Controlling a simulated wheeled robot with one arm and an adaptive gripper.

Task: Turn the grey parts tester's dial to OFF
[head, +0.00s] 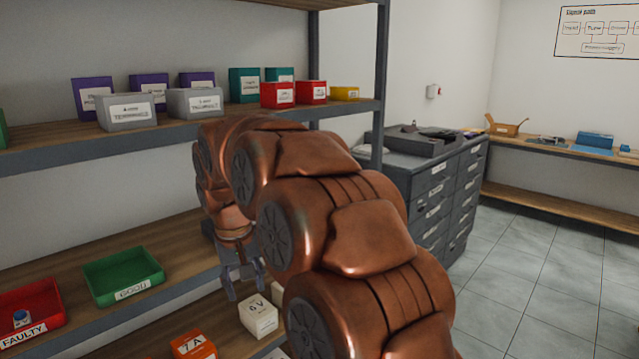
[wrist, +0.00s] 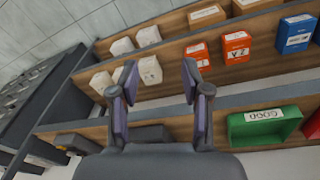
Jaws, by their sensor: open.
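My gripper (head: 245,285) hangs in front of the shelving, near the middle shelf, with the copper arm covering much of the view behind it. In the wrist view my gripper (wrist: 160,78) is open, with its two fingers apart and nothing between them. I cannot pick out the grey parts tester or its dial for certain. A dark grey object (wrist: 152,134) on the middle shelf shows partly behind the gripper in the wrist view. Another low grey object (wrist: 76,144) is to its left. No dial or marking is readable on either.
A green GOOD tray (head: 124,276) and red FAULTY tray (head: 32,312) stand on the middle shelf. White boxes (head: 258,315) and an orange box (head: 193,346) are on the shelf below. A grey drawer cabinet (head: 432,190) stands right; the floor (head: 545,290) beyond is clear.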

